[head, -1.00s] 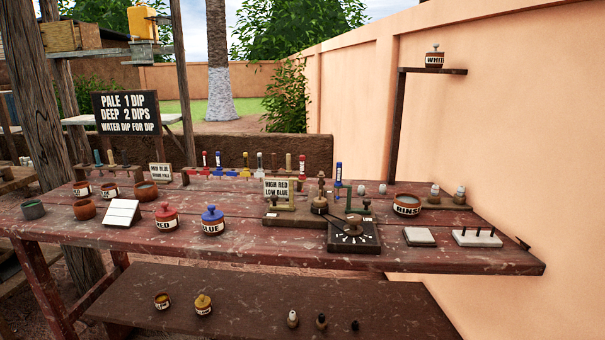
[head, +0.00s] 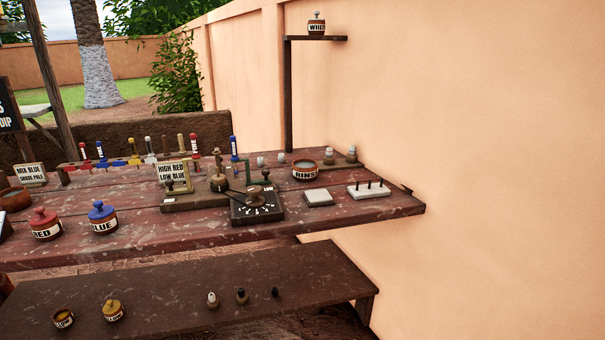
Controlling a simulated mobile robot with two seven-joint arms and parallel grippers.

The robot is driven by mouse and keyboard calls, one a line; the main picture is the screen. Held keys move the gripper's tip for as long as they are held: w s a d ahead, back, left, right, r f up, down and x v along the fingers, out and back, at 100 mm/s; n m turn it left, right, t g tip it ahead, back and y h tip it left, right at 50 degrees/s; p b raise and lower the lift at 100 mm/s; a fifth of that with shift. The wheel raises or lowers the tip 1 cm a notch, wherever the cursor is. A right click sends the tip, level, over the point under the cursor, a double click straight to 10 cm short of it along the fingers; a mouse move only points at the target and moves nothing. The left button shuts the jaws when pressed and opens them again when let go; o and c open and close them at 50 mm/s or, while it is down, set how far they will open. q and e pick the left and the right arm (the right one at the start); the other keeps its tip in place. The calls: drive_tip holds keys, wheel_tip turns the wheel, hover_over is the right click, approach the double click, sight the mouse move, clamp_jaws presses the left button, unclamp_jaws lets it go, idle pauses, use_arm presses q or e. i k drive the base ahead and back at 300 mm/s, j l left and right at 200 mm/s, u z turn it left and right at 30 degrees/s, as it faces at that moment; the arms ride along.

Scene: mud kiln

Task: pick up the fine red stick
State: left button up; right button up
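Several upright sticks with coloured tops stand in a low rack (head: 121,161) along the back of the red-brown table. One red-topped stick (head: 194,144) is towards the rack's right end, beside a brown one. Another red-topped stick (head: 84,152) is at the left, close to a blue-topped stick (head: 100,149). They are too small for me to tell which is the fine one. Neither of my grippers is in view.
On the table (head: 166,227) stand a red-lidded pot (head: 44,223), a blue-lidded pot (head: 103,217), a black dial box (head: 257,207) and a rinse bowl (head: 306,171). A lower bench (head: 180,290) holds small pots. A plaster wall (head: 500,150) borders the right.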

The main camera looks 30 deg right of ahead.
sight(194, 141)
drive_tip(key=i+l+u, duration=0.15)
drive_tip(key=u, duration=0.3)
drive_tip(key=i+l+u, duration=0.1)
drive_tip(key=l+u, duration=0.15)
drive_tip(key=u, duration=0.15)
drive_tip(key=i+l+u, duration=0.15)
drive_tip(key=l, duration=0.25)
drive_tip(key=i+l+u, duration=0.1)
drive_tip(key=l, duration=0.35)
